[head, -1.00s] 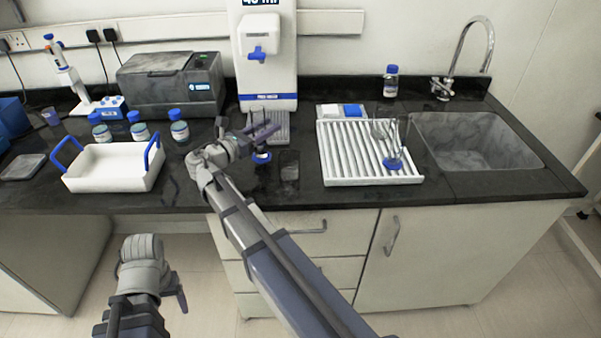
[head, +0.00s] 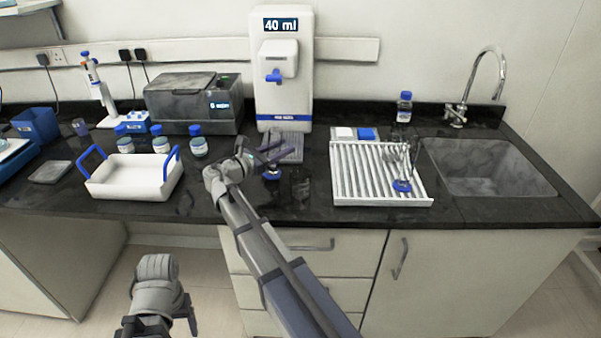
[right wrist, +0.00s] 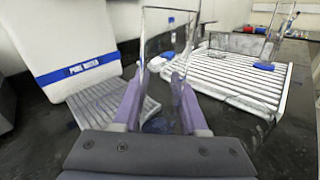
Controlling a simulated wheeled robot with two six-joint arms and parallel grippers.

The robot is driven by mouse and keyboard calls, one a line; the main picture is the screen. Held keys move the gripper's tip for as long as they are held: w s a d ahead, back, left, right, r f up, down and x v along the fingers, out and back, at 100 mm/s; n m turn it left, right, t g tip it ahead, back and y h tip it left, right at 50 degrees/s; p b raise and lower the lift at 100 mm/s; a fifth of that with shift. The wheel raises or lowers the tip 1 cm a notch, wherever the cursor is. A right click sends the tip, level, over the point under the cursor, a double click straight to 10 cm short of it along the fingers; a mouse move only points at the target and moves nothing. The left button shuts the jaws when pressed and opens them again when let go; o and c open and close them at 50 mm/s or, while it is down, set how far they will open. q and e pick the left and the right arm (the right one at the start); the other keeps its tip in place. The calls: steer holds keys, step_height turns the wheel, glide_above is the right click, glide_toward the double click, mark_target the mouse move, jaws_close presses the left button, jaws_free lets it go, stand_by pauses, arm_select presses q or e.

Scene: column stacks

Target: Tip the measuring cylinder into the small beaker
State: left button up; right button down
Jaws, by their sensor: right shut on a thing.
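My right gripper (head: 277,154) is shut on the clear measuring cylinder, whose blue base (head: 271,173) shows just below the fingers. In the right wrist view the cylinder's glass wall (right wrist: 168,38) rises between the purple fingers (right wrist: 158,105). Whether its base touches the counter is hard to tell, and I cannot make out any liquid in it. The small clear beaker (head: 301,187) stands on the dark counter just right of the blue base. My left gripper (head: 190,312) hangs low in front of the cabinets, away from the counter; its jaw opening is unclear.
A water dispenser (head: 284,90) reading 40 ml stands behind, with its grey drip tray (head: 285,148). A white drying rack (head: 350,181) holds glassware at right, beside the sink (head: 485,170). A white tray with blue handles (head: 135,180) and several bottles stand at left.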

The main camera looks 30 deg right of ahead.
steer(key=f+m, duration=0.1)
steer(key=m, duration=0.2)
steer(key=f+m+y+b, duration=0.1)
steer(key=m, duration=0.2)
steer(key=f+m, duration=0.1)
steer(key=m, duration=0.2)
steer(key=shift+s+d+f+m+t, duration=0.1)
steer(key=shift+s+d+m+t, duration=0.05)
steer(key=shift+s+m+t, duration=0.25)
steer(key=shift+r, duration=0.35)
steer(key=shift+w+r+m+y+p, duration=0.1)
steer(key=shift+r+m+y+p, duration=0.25)
steer(key=shift+m+p, duration=0.3)
steer(key=shift+s+r+m+p, duration=0.2)
steer(key=shift+r+m+p, duration=0.1)
steer(key=shift+m, duration=0.35)
steer(key=shift+s+d+r, duration=0.1)
steer(key=shift+r, duration=0.1)
steer(key=shift+s+r+m+t+p, duration=0.1)
steer(key=shift+r+m+t+p, duration=0.4)
steer(key=shift+m+p, duration=0.4)
steer(key=shift+w+r+m, duration=0.15)
steer(key=shift+w+m, duration=0.15)
steer(key=shift+w, duration=0.05)
stand_by(0.3)
